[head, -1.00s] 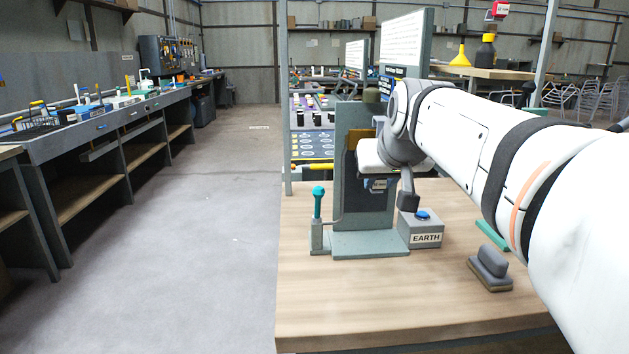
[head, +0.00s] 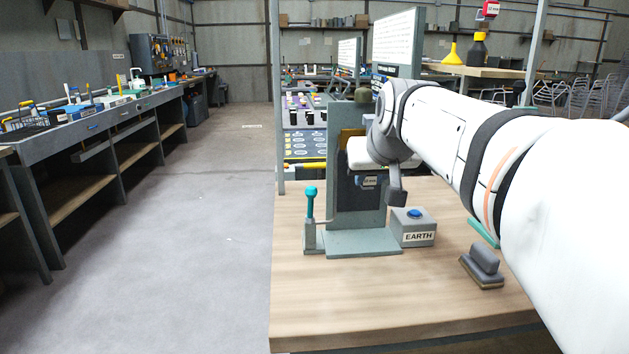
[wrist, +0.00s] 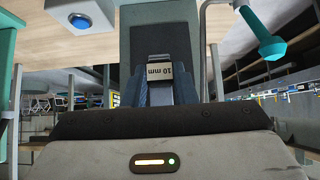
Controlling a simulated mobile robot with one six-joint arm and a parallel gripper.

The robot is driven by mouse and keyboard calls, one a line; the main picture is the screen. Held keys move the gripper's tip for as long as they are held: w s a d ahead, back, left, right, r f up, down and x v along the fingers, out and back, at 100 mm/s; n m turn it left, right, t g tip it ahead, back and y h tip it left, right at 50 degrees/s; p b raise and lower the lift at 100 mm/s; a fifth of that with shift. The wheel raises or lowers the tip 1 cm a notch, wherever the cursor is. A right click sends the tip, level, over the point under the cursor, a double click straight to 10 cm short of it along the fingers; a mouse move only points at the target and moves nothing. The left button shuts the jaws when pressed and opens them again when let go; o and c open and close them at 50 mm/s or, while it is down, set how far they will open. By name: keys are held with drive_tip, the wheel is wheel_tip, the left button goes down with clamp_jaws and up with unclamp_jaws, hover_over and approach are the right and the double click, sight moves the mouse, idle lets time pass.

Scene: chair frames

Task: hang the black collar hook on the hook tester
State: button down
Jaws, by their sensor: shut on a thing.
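The hook tester (head: 348,215) is a grey-green upright stand on a flat base near the left edge of the bench. A teal-knobbed lever (head: 310,205) rises at its left side. My gripper (wrist: 160,90) is in front of the upright, which also fills the upper middle of the wrist view (wrist: 158,25). The fingers are shut on a small piece with a tan "10 mm" tag (wrist: 166,70), taken as the black collar hook. Its hook shape and collar are hidden, and I cannot tell whether it touches the tester.
A grey EARTH box (head: 413,228) with a blue button stands right of the tester base. A dark grey block (head: 482,266) lies farther right, and a green bar (head: 484,232) lies partly behind my arm. The bench front (head: 370,300) is clear. Floor is open at left.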

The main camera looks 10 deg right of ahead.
drive_tip(key=shift+w, duration=0.5)
drive_tip(key=shift+w, duration=0.15)
drive_tip(key=shift+w+d+p, duration=0.1)
drive_tip(key=shift+w+p, duration=0.25)
drive_tip(key=shift+w, duration=0.25)
drive_tip(key=shift+f+b, duration=0.95)
drive_tip(key=shift+f, duration=0.25)
idle(0.5)
drive_tip(key=c, duration=1.1)
unclamp_jaws()
drive_tip(key=shift+r, duration=0.1)
